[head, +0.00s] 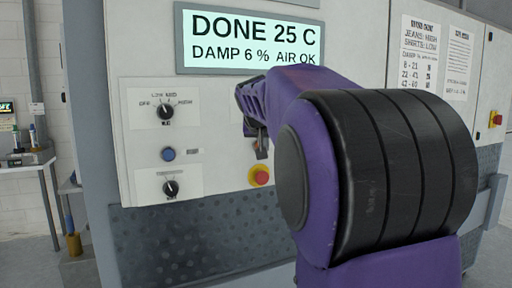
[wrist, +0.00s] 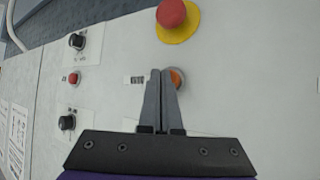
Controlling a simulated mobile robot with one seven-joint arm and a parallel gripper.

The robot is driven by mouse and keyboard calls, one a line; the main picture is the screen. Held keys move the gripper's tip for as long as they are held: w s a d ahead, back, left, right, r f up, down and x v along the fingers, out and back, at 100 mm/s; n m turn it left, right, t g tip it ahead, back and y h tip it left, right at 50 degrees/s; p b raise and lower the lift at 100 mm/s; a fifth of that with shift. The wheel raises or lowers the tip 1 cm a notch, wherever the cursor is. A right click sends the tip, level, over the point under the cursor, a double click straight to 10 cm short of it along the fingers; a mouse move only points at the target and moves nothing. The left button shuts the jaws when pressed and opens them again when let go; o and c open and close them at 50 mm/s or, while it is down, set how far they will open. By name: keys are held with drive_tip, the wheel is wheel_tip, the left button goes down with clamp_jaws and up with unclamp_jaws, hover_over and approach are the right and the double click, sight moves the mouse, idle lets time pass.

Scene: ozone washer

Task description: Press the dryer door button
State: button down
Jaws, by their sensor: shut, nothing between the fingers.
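My gripper (wrist: 160,72) is shut and empty, its two fingers together in front of the white control panel. An orange round button (wrist: 177,77) shows just right of the fingertips in the wrist view, partly hidden behind the right finger. I cannot tell whether the fingertips touch it. A small label (wrist: 134,80) sits beside the fingers, with its print too small to read. In the head view my gripper (head: 261,150) is at the panel, just above the emergency stop, and the orange button is hidden behind my arm. The display (head: 250,40) reads DONE 25 C, DAMP 6 %, AIR OK.
A red emergency stop on a yellow base (head: 259,176) is close to my gripper; it also shows in the wrist view (wrist: 172,12). A blue button (head: 168,154) and two black knobs are further left. Another red button (wrist: 74,78) between knobs shows in the wrist view.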

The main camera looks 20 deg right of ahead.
drive_tip(key=shift+w, duration=0.3)
drive_tip(key=shift+s, duration=0.15)
idle(0.5)
drive_tip(key=shift+s+b, duration=0.5)
drive_tip(key=shift+s, duration=0.25)
drive_tip(key=s+b, duration=0.3)
drive_tip(key=s, duration=0.2)
drive_tip(key=shift+d, duration=0.15)
idle(0.5)
